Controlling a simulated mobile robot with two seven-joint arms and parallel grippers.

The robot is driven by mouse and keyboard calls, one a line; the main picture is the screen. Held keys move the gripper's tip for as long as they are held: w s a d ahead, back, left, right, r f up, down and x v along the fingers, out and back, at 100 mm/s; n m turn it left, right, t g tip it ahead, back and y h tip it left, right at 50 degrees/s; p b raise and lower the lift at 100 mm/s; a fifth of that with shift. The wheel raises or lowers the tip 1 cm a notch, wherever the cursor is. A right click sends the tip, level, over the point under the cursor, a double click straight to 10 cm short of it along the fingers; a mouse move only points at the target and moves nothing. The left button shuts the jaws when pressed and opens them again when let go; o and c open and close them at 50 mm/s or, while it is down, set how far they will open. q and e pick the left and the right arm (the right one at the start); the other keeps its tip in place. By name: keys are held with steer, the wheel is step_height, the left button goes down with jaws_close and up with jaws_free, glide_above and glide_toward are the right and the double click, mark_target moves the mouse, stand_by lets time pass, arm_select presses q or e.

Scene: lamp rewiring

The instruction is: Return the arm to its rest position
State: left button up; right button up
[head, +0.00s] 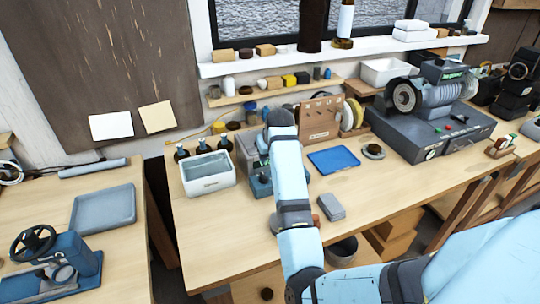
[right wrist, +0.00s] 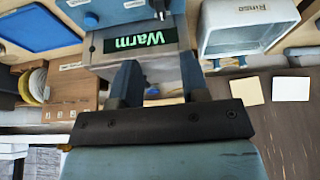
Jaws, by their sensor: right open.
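My right arm (head: 290,190) is light blue and reaches from the lower right over the middle bench. Its gripper is hidden behind the arm in the head view. In the right wrist view the right gripper (right wrist: 160,85) is open, with two dark fingers apart and nothing held between them. The fingers overlap a grey box with a green "Warm" display (right wrist: 140,40). I cannot tell whether they touch it. Part of this box (head: 260,184) shows beside my arm in the head view. My left gripper is not in view.
A white "Rinse" tub (head: 208,186) stands left of the arm. A wooden rack (head: 320,122), blue tray (head: 334,160) and small grey block (head: 331,207) are to its right. A grey machine (head: 432,115) stands farther right. The bench front right of the block is clear.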

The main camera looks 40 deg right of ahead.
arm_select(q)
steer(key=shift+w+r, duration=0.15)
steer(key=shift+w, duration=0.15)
arm_select(e)
steer(key=shift+f, duration=0.1)
steer(key=s+a+f+n, duration=0.2)
steer(key=s+a, duration=0.3)
steer(key=s, duration=0.8)
steer(key=s+a+f+n+y, duration=0.15)
steer(key=s+a, duration=0.35)
steer(key=s, duration=0.7)
steer(key=s+a+f+n+h, duration=0.15)
steer(key=s+a, duration=0.45)
steer(key=s, duration=0.7)
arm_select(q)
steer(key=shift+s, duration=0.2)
arm_select(e)
steer(key=w+a+f+t+y, duration=0.2)
steer(key=a+f+t, duration=0.1)
steer(key=f, duration=0.4)
steer(key=w+a+f+t+y, duration=0.2)
steer(key=w+a+f+t, duration=0.1)
steer(key=f, duration=0.4)
steer(key=shift+f+n+t, duration=0.25)
steer(key=shift+n+t, duration=0.05)
